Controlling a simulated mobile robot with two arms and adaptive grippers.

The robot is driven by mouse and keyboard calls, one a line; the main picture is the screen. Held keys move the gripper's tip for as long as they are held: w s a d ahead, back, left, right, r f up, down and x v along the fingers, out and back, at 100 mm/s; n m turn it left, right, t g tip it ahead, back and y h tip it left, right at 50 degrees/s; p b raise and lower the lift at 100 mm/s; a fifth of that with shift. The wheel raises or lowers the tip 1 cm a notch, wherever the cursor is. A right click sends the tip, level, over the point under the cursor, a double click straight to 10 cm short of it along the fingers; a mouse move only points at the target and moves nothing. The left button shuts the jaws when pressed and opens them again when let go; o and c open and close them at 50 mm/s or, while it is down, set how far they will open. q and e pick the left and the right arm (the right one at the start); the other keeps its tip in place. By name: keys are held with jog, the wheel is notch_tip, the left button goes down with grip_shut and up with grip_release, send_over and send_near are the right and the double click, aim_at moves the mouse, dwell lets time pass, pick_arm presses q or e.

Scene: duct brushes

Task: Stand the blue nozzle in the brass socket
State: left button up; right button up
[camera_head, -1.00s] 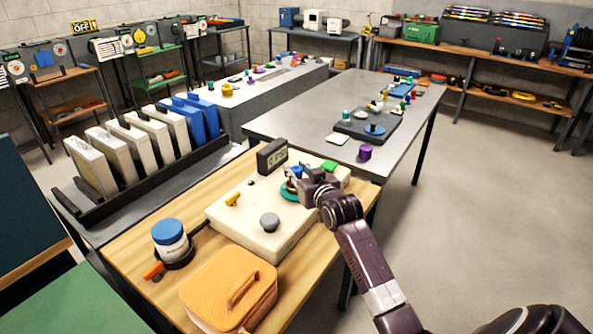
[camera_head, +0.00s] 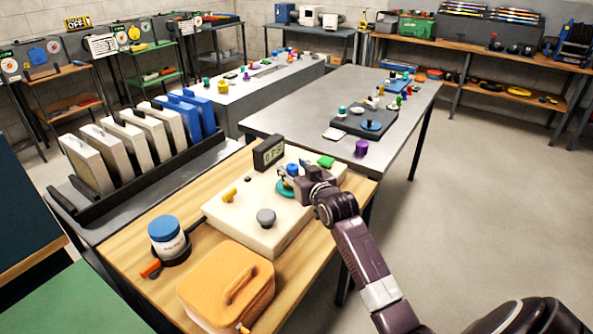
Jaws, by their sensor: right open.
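A small blue piece, which looks like the blue nozzle (camera_head: 292,169), shows at the back of the cream panel box (camera_head: 240,214), by a round teal base (camera_head: 286,187). My right gripper (camera_head: 292,172) is open, with its fingers around or beside the blue piece; contact cannot be told. The brass socket cannot be made out clearly; the gripper and the blue piece cover that spot. Whether the blue piece stands in it cannot be told. My left gripper is not in view.
The box also carries a yellow lever (camera_head: 229,194), a grey knob (camera_head: 266,217) and a green block (camera_head: 326,161). A dark display (camera_head: 268,152) stands behind it. A wooden case (camera_head: 226,285) and a blue-lidded jar (camera_head: 166,238) stand in front and left.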

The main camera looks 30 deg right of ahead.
jog(key=v, duration=1.2)
jog(key=shift+r, duration=0.25)
